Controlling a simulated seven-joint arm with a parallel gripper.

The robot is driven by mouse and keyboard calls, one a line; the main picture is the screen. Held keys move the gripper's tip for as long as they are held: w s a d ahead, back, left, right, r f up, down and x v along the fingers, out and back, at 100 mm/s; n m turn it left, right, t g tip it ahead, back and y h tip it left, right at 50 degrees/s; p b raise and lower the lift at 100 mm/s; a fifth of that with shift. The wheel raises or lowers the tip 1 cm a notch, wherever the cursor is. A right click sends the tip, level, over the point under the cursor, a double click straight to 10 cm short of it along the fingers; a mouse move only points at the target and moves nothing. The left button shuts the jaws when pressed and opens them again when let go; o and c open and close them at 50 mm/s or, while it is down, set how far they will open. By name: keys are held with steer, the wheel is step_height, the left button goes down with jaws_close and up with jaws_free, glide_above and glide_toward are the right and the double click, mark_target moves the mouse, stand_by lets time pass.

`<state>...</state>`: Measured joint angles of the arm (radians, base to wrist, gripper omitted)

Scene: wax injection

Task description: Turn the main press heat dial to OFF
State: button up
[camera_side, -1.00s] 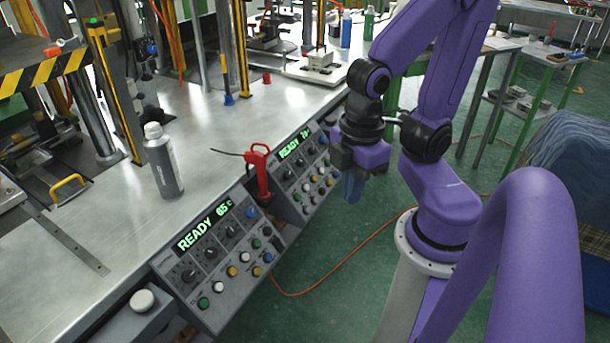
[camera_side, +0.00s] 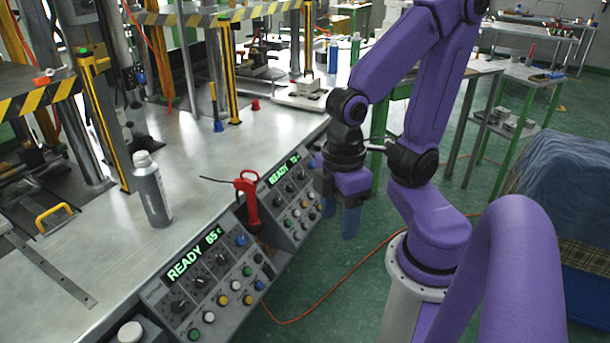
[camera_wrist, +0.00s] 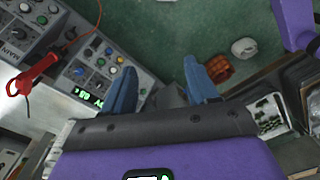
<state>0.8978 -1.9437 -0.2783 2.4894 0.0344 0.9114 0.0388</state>
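Two grey control panels slope along the bench front in the side view. The near panel (camera_side: 210,285) has a green READY 65 C display, black dials and coloured buttons. The far panel (camera_side: 295,205) has a similar layout; its display is partly unreadable. My gripper (camera_side: 339,213) hangs just right of the far panel, blue fingers apart and empty. In the wrist view my gripper (camera_wrist: 160,88) is open, with a panel (camera_wrist: 100,68) beside its left finger. Another panel (camera_wrist: 35,30) at upper left bears a cut-off label starting MAIN. The heat dial's own label is too small to read.
A red-handled tool (camera_side: 248,198) stands between the panels; it also shows in the wrist view (camera_wrist: 35,75). A grey bottle (camera_side: 152,190) stands on the metal bench (camera_side: 110,240). An orange cable (camera_side: 320,300) lies on the green floor. Space right of the panels is open.

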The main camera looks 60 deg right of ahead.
steer(key=w+d+f+m+g+y, duration=0.1)
steer(key=w+m+y, duration=0.1)
steer(key=w+m, duration=0.55)
steer(key=w+d+f+m+g+y, duration=0.15)
steer(key=w+m, duration=0.35)
steer(key=m, duration=0.6)
steer(key=n+t+h, duration=0.2)
steer(key=n+t, duration=1)
steer(key=n, duration=2)
glide_above(304, 174)
steer(key=s+d, duration=0.2)
steer(key=s, duration=1.1)
step_height(304, 174, down, 12)
steer(key=f, duration=0.1)
steer(key=x, duration=1.6)
steer(key=shift+w+d+f, duration=0.15)
steer(key=shift+w+f, duration=0.05)
steer(key=shift+f, duration=0.15)
